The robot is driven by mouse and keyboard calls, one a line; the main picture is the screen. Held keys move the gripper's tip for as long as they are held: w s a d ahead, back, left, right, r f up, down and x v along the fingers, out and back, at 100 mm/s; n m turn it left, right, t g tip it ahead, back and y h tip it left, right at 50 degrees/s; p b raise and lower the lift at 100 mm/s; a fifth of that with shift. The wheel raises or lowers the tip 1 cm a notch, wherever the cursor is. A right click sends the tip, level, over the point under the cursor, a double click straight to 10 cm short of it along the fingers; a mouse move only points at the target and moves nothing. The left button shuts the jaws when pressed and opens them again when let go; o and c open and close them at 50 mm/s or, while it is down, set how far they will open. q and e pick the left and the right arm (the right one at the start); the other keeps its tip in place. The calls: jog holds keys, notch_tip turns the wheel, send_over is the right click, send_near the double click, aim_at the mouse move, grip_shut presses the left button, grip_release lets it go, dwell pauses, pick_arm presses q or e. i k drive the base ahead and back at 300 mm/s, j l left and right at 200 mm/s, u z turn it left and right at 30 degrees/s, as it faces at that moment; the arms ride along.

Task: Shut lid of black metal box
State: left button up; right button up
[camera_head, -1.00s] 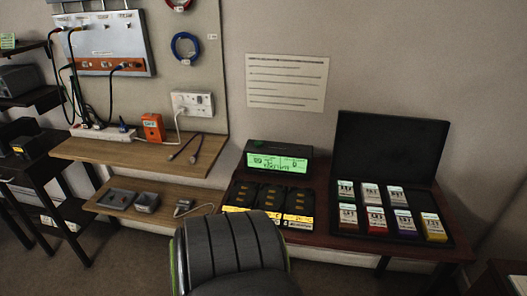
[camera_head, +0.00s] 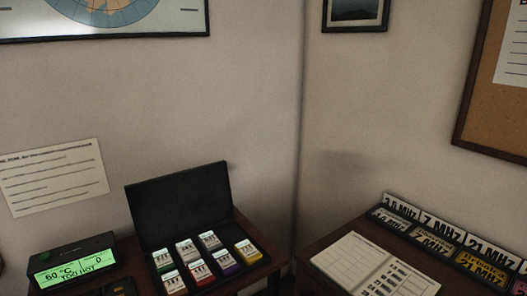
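The black metal box (camera_head: 146,251) stands open on the dark wooden desk at the lower left of the head view. Its black lid (camera_head: 180,205) is raised at the back and leans near the wall. Several small cartridges with white labels and coloured bodies, such as a yellow one (camera_head: 247,251) and a purple one (camera_head: 225,261), sit in two rows inside the box. Neither of my grippers is in view.
A display unit (camera_head: 76,264) with a green screen reading "60 °C TOO HOT" stands left of the box. A second table at the right carries an open booklet (camera_head: 372,268) and several frequency plates (camera_head: 436,236). A room corner lies between the tables.

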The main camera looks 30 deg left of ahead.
aim_at(166, 210)
jog(key=u, duration=1.35)
